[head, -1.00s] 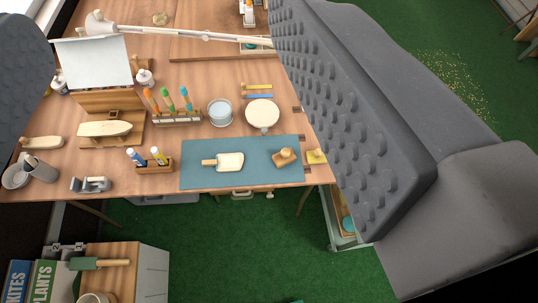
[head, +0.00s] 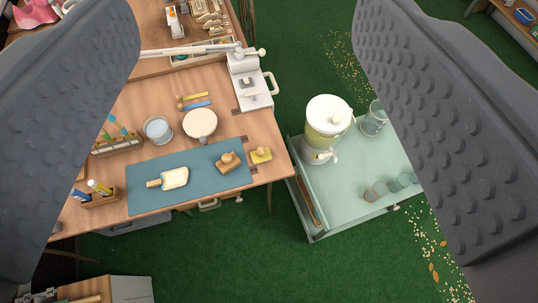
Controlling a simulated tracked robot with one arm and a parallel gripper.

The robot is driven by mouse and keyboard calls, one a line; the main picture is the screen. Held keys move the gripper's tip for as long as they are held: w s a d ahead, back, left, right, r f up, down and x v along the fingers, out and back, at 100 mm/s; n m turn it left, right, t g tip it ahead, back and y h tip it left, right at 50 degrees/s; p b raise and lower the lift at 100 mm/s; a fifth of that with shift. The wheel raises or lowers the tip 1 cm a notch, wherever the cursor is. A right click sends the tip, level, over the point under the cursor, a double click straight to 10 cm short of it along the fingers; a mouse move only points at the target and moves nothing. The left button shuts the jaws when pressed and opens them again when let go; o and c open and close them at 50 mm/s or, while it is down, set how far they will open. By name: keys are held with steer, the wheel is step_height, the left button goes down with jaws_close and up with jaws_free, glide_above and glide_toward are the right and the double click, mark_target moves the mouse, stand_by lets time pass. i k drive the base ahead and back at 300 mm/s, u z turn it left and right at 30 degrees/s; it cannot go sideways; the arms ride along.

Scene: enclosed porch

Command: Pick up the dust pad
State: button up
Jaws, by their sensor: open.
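Two small knobbed pads lie at the right of the work table: a yellow pad (head: 261,155) on the bare wood just beyond the blue mat, and a tan wooden block (head: 228,163) on the blue mat (head: 200,172). The yellow pad looks most like the dust pad, but I cannot tell for certain. My gripper (head: 245,25) is open, its two grey studded fingers wide apart at the left and right of the view. It is empty, and both pads show between the fingers, well beyond them.
A green cart (head: 345,185) with a drink dispenser (head: 326,125) stands right of the table. Green floor is open in front.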

mark_target(262, 154)
steer(key=u, duration=1.9)
steer(key=k, duration=0.6)
steer(key=z, duration=1.95)
steer(key=i, duration=1)
